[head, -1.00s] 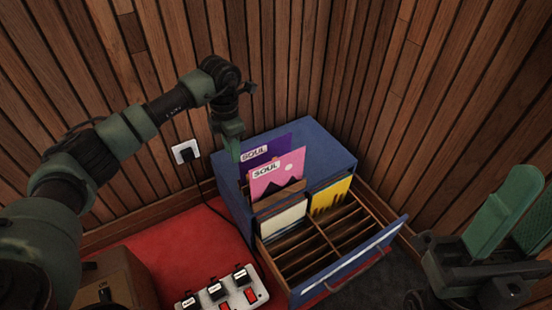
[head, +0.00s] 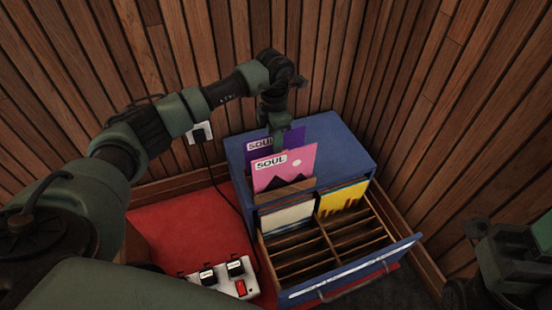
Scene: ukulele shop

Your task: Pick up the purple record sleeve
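The purple record sleeve (head: 296,138), labelled SOUL, stands upright behind a pink SOUL sleeve (head: 296,170) in a wooden holder (head: 285,193) on a blue cabinet (head: 340,142). The pink sleeve hides its lower part. My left gripper (head: 278,146) points down at the purple sleeve, and a green finger overlaps its upper middle. I see the fingers nearly edge-on, so I cannot tell whether they touch the sleeve or how far apart they are. My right gripper (head: 540,236) is at the lower right, cut off by the picture edge, away from the sleeves.
The cabinet's divided drawer (head: 345,268) is pulled out, with a white sleeve (head: 288,216) and a yellow one (head: 341,198) in it. A power strip (head: 236,284) lies on the red floor covering (head: 180,225) at left. Wood-slatted walls close in behind.

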